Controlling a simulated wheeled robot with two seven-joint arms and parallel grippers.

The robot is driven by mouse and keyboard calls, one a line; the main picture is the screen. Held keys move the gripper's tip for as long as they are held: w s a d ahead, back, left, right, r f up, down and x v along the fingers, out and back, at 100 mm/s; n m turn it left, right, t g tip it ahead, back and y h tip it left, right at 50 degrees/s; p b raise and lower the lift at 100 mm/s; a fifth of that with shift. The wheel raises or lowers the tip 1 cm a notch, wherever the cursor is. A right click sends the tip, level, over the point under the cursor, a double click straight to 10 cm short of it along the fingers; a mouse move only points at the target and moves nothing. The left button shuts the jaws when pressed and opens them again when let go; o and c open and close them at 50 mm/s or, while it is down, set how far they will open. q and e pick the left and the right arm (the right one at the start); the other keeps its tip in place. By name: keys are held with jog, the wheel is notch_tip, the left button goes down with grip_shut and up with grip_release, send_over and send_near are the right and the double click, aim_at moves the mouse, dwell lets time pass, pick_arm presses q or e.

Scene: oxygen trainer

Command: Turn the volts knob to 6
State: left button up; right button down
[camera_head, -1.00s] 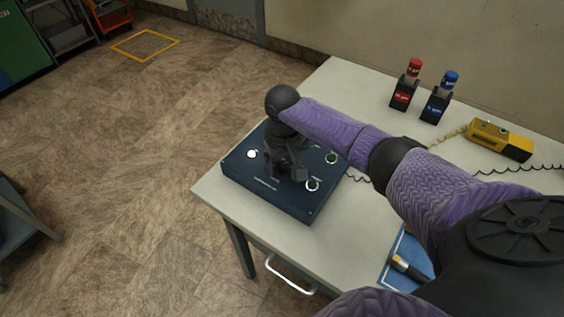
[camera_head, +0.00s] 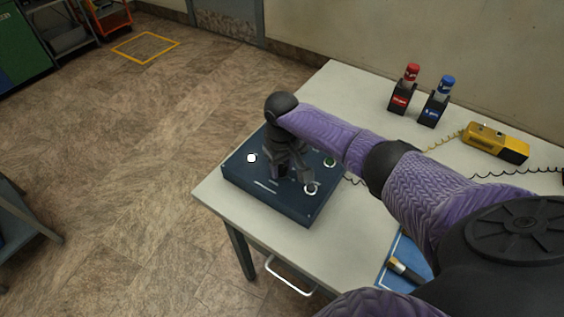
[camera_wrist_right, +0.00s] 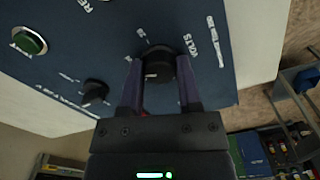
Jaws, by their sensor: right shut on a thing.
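The volts knob (camera_wrist_right: 158,66) is a round black knob with a pale mark, on the dark blue trainer panel (camera_wrist_right: 120,45) beside the lettering "VOLTS". In the right wrist view my right gripper (camera_wrist_right: 157,85) is shut on this knob, one finger on each side. In the head view the trainer box (camera_head: 250,180) lies on the table, and my right gripper (camera_head: 287,172) reaches down onto it and hides the knob. I cannot read which number the knob's mark points at. My left gripper is not in view.
A second black knob (camera_wrist_right: 95,92) and a green button (camera_wrist_right: 29,41) are on the panel. A screwdriver-like tool (camera_head: 405,268) lies on a blue mat at the front.

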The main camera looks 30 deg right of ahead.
jog(key=shift+r+n+p, duration=0.2)
jog(key=shift+n+p, duration=0.3)
jog(key=shift+n, duration=0.4)
jog(key=n+p, duration=0.1)
jog(key=n, duration=0.1)
jog(key=shift+n, duration=0.4)
jog(key=n+p, duration=0.1)
jog(key=n, duration=0.4)
jog(key=shift+f, duration=0.15)
jog(key=n, duration=0.6)
jog(key=shift+n, duration=0.4)
jog(key=n, duration=0.5)
jog(key=shift+n, duration=0.3)
jog(key=shift+c, duration=1.4)
grip_release()
